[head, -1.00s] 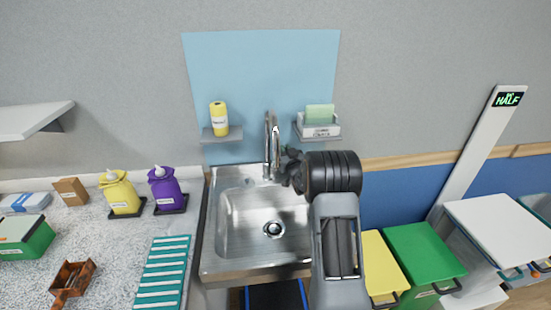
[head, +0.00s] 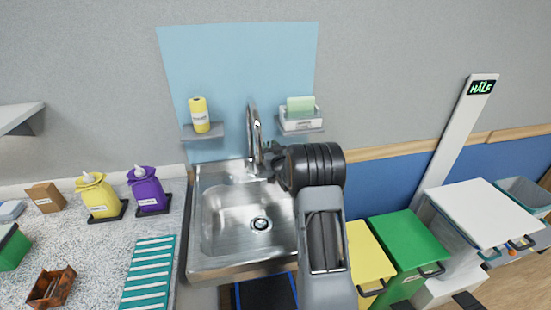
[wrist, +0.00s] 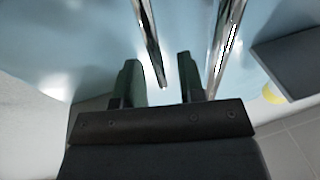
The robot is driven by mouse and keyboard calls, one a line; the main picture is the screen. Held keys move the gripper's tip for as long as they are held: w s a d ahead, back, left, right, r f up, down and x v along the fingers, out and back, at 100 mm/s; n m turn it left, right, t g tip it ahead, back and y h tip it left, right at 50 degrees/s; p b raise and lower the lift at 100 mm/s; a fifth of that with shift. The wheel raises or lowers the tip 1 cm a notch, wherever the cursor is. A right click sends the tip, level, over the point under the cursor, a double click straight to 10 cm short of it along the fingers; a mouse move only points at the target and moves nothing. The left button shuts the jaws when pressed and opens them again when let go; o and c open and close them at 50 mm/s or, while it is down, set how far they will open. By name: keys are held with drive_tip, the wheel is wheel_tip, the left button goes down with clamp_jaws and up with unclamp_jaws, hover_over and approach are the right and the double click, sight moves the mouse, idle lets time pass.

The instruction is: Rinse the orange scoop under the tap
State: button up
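The chrome tap (head: 254,135) stands at the back of the steel sink (head: 212,222), its spout upright in the head view. My gripper (head: 270,163) is beside the tap, partly hidden by my dark wrist. In the wrist view my gripper (wrist: 158,82) has its two dark green fingers apart. A thin metal part of the tap (wrist: 150,45) reaches down toward the gap; I cannot tell whether it touches a finger. A thicker chrome pipe (wrist: 226,45) runs past the right finger. No orange scoop can be made out in either view. No water is visible.
Shelves with a yellow bottle (head: 199,115) and a white box (head: 301,122) flank the tap. Yellow (head: 95,196) and purple (head: 147,189) dispensers, a striped teal mat (head: 149,274) and a brown open container (head: 50,288) lie left. Yellow and green bins (head: 405,240) stand right.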

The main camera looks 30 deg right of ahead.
drive_tip(key=s+a+f+b, duration=0.1)
drive_tip(key=s+b, duration=0.2)
drive_tip(key=s, duration=0.9)
drive_tip(key=shift+s+f, duration=0.3)
